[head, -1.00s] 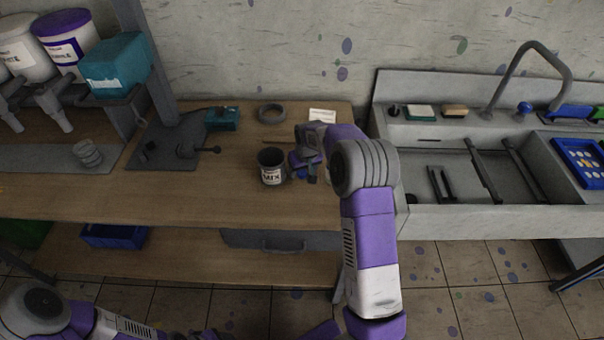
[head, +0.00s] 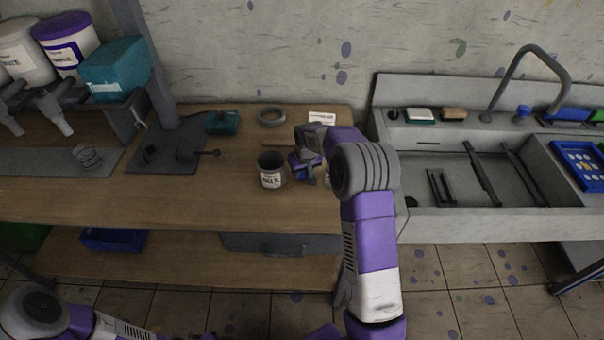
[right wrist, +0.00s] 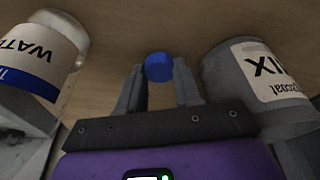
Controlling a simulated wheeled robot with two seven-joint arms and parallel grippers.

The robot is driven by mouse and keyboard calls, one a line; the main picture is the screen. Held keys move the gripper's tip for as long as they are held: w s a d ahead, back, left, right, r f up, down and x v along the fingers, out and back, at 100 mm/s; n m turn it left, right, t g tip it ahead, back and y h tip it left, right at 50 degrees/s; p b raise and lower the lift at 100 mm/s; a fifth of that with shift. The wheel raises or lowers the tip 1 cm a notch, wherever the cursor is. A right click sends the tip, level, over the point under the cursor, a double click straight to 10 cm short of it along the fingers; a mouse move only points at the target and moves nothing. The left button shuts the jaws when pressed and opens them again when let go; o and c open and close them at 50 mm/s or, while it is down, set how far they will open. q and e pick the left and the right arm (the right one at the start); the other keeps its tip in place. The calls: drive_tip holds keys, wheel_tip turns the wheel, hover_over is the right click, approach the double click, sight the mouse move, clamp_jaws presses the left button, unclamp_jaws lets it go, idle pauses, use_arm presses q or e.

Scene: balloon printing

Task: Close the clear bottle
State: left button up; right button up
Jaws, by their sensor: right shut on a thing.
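In the right wrist view my right gripper (right wrist: 160,88) is shut on a small round blue cap (right wrist: 159,67), held between the fingertips. The clear bottle (right wrist: 69,36), with a white and blue label reading in part "WATE", stands to the left of the gripper, apart from it. Its mouth cannot be made out. In the head view my right gripper (head: 306,170) is over the table just right of the grey mix cup, and my arm hides most of the bottle. My left arm shows at the lower left, but its gripper is out of view.
The grey mix cup (head: 271,171) stands close beside the right gripper; it also shows in the right wrist view (right wrist: 222,75). A tape ring (head: 272,116), a white card (head: 322,118) and a teal box (head: 222,122) lie behind. The table's front middle is clear. A sink (head: 465,218) is at right.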

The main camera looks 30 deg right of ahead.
sight(302, 175)
wheel_tip(302, 175, up, 9)
drive_tip(key=p, duration=0.1)
drive_tip(key=shift+r+p, duration=0.2)
drive_tip(key=shift+p, duration=0.15)
